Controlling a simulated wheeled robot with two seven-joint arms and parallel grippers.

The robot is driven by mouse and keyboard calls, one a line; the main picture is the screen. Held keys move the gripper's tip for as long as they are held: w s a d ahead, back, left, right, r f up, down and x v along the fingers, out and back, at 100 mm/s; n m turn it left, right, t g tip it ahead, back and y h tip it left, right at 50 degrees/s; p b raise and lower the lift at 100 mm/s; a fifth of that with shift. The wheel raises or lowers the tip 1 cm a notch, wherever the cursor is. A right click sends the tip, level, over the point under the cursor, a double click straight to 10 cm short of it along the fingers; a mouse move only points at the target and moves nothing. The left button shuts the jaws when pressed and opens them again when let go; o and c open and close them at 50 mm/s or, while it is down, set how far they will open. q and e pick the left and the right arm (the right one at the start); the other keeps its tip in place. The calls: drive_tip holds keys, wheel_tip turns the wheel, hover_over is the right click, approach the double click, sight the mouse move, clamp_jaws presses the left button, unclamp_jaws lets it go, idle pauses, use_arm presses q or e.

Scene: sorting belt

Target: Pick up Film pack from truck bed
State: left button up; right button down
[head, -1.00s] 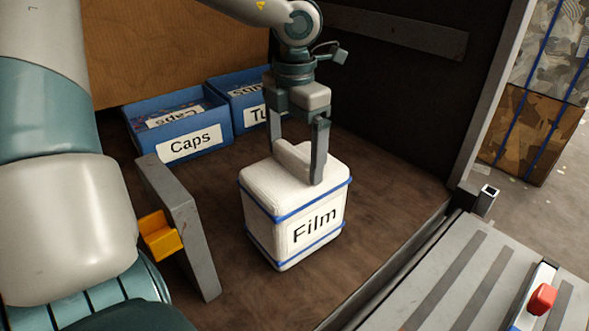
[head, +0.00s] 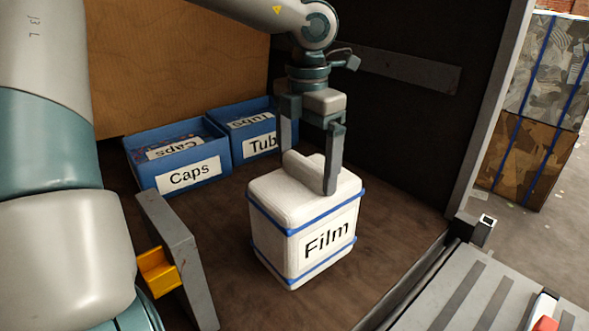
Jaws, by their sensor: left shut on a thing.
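The Film pack (head: 277,240) is a white block with blue straps, a "Film" label and a raised white grip ridge on top. It is upright over the brown truck bed (head: 215,225), in the middle of the head view. My left gripper (head: 309,172) points down from above and is shut on the ridge, one finger on each side. The far fingertip is partly hidden behind the ridge. Whether there is a gap under the pack is hard to tell. My right gripper is not in view.
Blue bins labelled Caps (head: 146,183) and Tubes (head: 237,150) stand behind the pack. A grey upright plate (head: 180,255) with a yellow block (head: 157,270) is at left. A slatted grey surface (head: 450,305) lies at lower right. Strapped bales (head: 530,145) stand outside at right.

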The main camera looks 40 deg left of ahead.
use_arm(q)
drive_tip(key=w+d+r, duration=0.2)
drive_tip(key=w, duration=0.1)
drive_tip(key=w+d+r+p, duration=0.1)
drive_tip(key=w+d+r, duration=0.1)
drive_tip(key=d+r, duration=0.1)
drive_tip(key=shift+w+d, duration=0.25)
drive_tip(key=shift+w, duration=0.15)
drive_tip(key=shift+w+d+r+p, duration=0.35)
drive_tip(key=shift+w+d+p, duration=0.05)
drive_tip(key=shift+w+d, duration=0.1)
drive_tip(key=shift+r, duration=0.1)
